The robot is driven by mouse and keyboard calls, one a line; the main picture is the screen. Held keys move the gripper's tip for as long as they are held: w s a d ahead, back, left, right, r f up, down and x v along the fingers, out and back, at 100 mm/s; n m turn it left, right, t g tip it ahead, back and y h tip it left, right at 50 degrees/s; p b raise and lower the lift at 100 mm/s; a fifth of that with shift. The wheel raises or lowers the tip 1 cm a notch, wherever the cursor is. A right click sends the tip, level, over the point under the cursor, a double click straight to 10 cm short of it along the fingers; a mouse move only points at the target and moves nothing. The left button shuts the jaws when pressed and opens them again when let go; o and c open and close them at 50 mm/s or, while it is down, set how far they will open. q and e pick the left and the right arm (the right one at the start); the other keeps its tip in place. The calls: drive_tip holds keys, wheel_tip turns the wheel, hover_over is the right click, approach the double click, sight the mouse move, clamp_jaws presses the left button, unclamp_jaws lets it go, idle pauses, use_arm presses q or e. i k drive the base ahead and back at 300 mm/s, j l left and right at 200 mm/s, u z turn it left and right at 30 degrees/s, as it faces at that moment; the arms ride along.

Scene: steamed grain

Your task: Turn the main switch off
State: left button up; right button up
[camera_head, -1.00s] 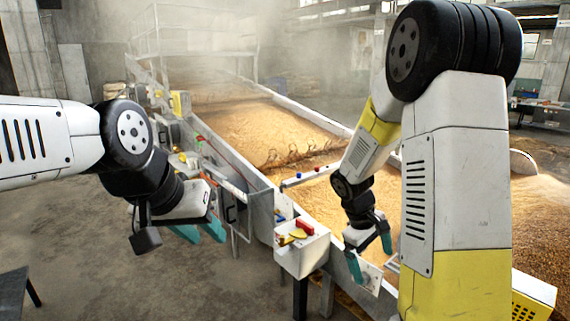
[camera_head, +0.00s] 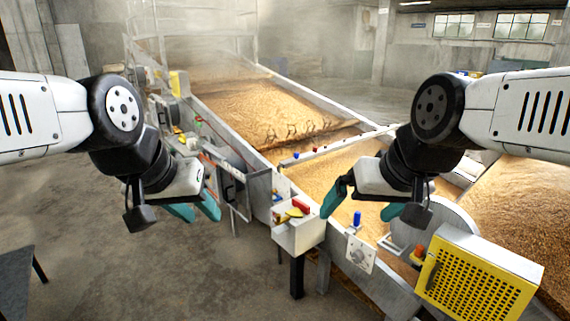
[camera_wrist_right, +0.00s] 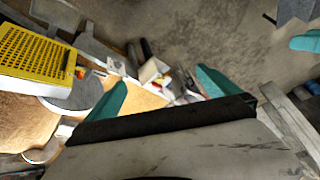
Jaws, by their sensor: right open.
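A white plate with a round grey knob (camera_head: 360,254) sits on the near rail of the grain trough, possibly the main switch; I cannot tell for sure. A blue button (camera_head: 357,218) stands on the rail beyond it, and an orange-red one (camera_head: 419,250) sits to its right. My right gripper (camera_head: 364,204) is open and empty above the rail, with the blue button showing between its fingers. Its teal fingers also show spread in the right wrist view (camera_wrist_right: 157,93). My left gripper (camera_head: 195,209) hangs over the floor left of the trough, its fingers apart and empty.
A white box (camera_head: 299,238) with red and yellow parts on top is mounted on the trough's near side. A yellow perforated guard (camera_head: 478,284) stands at the lower right beside a grey disc. The floor at left is clear, except for a dark table edge (camera_head: 15,280).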

sight(300, 205)
drive_tip(key=i+j, duration=0.15)
drive_tip(key=i, duration=0.7)
drive_tip(key=i+j, duration=0.15)
drive_tip(key=i, duration=0.65)
